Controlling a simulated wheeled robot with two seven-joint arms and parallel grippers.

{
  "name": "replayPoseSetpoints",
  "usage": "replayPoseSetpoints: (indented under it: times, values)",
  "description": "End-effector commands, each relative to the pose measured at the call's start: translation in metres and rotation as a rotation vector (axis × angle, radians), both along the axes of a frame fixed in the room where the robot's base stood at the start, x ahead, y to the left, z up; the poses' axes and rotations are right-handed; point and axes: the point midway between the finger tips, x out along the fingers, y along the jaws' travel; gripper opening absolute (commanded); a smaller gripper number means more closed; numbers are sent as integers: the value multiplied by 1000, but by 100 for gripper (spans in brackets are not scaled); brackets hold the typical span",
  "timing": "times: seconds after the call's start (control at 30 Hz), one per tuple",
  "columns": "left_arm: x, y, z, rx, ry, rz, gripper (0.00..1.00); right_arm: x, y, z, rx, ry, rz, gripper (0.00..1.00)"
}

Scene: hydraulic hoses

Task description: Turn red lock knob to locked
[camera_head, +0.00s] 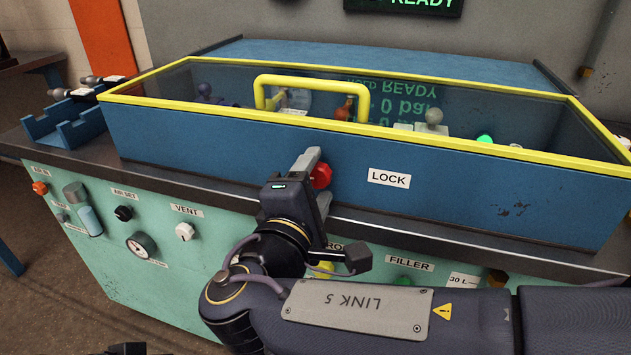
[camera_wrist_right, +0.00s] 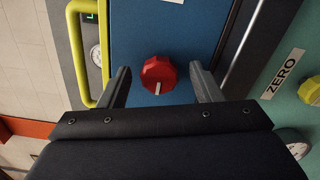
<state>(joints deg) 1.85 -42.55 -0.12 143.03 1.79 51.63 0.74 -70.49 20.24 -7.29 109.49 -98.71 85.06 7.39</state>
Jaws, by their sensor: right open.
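The red lock knob (camera_head: 321,176) is on the blue front panel of the cover, just left of the LOCK label (camera_head: 388,179). In the right wrist view the red knob (camera_wrist_right: 158,73) shows its round face with a white mark pointing down in the picture. My right gripper (camera_wrist_right: 160,70) is open, its two fingers on either side of the knob with a visible gap at each side. In the head view my right gripper (camera_head: 313,178) is at the panel and partly hides the knob. My left gripper's fingers do not show.
The clear-topped blue cover has a yellow rim and a yellow handle (camera_head: 312,84) above the knob. Below it, a green panel (camera_head: 150,270) carries the VENT knob (camera_head: 185,231), a gauge (camera_head: 141,245) and other controls. A blue rack (camera_head: 68,128) stands at the left.

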Motion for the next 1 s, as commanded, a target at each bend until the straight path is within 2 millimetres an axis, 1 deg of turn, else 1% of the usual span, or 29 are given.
replayPoseSetpoints:
  times: [0.13, 0.23, 0.5, 0.6, 0.7, 0.8, 1.0]
  values:
    - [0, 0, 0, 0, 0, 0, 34, -1, 0, 1, 0, -1, 0, 59]
    - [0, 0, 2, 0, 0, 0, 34, -7, 3, 1, 0, 0, 2, 59]
    - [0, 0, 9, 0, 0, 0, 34, -51, 17, 2, -1, -1, 3, 59]
    - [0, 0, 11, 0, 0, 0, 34, -63, 22, 1, 0, 0, 3, 59]
    - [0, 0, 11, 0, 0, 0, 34, -71, 24, 0, -1, 0, 1, 59]
    - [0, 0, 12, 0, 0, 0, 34, -74, 24, 0, -1, 0, 1, 59]
    - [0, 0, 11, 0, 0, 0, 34, -75, 24, 0, -1, 0, 0, 59]
